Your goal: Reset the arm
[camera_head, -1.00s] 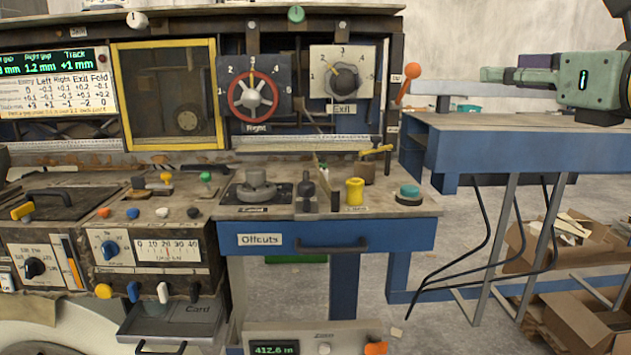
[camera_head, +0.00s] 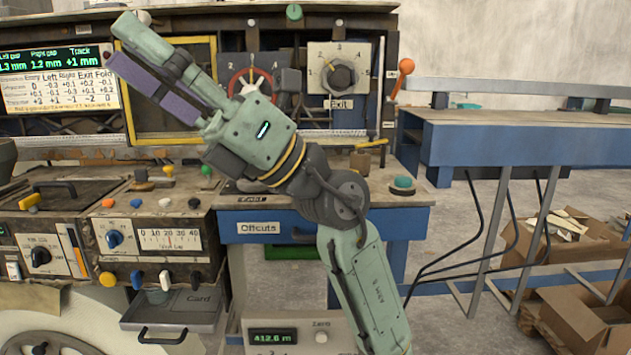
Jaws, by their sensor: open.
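My gripper (camera_head: 126,45) is in the upper left of the head view, raised in front of the machine and pointing up and left. Its jaws are open, with nothing between them. One pale green finger and purple pads show. My arm comes up from the bottom middle and bends at a dark joint below the gripper. The gripper overlaps the yellow-framed window (camera_head: 205,60) and partly hides the red-ringed dial (camera_head: 240,75). I cannot tell how far it is from the panel.
The Exit dial (camera_head: 339,77) and orange-knobbed lever (camera_head: 403,68) are right of the gripper. The control bench with several knobs and the Offcuts drawer (camera_head: 258,228) lie below. A blue workbench (camera_head: 500,145) stands at right, with cardboard boxes (camera_head: 575,320) on the floor.

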